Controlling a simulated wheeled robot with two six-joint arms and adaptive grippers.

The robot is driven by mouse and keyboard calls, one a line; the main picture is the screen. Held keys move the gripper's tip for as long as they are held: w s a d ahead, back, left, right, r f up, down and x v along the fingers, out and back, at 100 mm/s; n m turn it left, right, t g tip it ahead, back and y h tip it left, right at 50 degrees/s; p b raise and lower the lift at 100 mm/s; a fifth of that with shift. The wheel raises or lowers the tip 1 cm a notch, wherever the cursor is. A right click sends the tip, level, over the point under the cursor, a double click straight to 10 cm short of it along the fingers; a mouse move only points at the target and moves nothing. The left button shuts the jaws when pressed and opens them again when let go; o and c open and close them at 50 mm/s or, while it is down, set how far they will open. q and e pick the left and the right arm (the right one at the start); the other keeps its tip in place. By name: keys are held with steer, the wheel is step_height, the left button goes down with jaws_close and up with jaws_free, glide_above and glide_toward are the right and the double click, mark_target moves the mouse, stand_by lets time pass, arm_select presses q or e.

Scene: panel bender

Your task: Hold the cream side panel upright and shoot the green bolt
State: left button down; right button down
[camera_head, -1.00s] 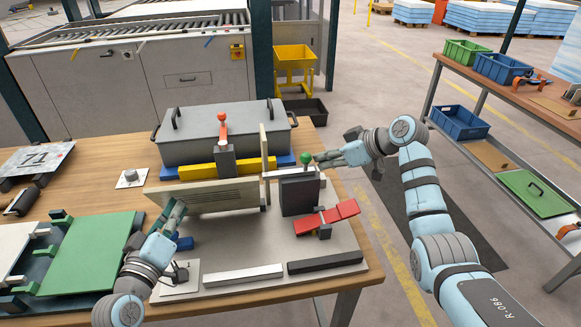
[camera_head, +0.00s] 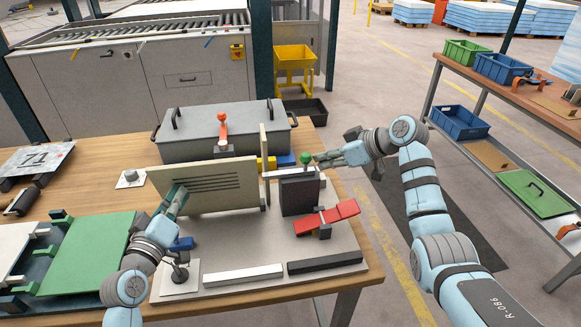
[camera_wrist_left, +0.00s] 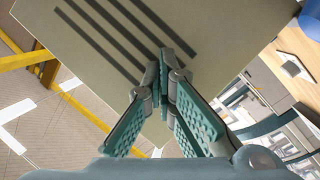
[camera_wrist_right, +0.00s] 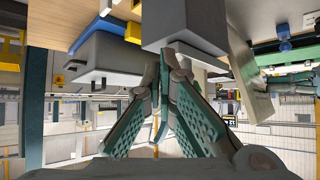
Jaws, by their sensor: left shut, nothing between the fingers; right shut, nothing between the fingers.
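The cream side panel (camera_head: 205,188), with dark slots, stands nearly upright on the grey baseplate, leaning slightly. My left gripper (camera_head: 180,192) is shut, its fingertips against the panel's near face at the left. The left wrist view also shows the slotted panel (camera_wrist_left: 110,45) right in front of the shut fingers. The green bolt knob (camera_head: 305,157) sits above a dark block (camera_head: 299,194), at a pale bar. My right gripper (camera_head: 319,160) is shut and empty just right of the knob; I cannot tell whether they touch. The knob is not clear in the right wrist view.
A cream upright plate (camera_head: 264,150) stands at the panel's right end. A red lever (camera_head: 327,218) lies in front of the dark block. A grey lidded box (camera_head: 220,135) with an orange-topped clamp (camera_head: 222,130) stands behind. A green sheet (camera_head: 85,255) is at left.

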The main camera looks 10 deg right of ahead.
mark_target(181, 184)
arm_select(q)
steer(key=shift+w, duration=0.15)
steer(key=shift+w, duration=1.95)
arm_select(e)
steer(key=shift+a, duration=0.1)
steer(key=shift+a, duration=2.2)
steer(key=shift+d, duration=0.75)
steer(key=shift+r, duration=0.1)
step_height(181, 184, up, 8)
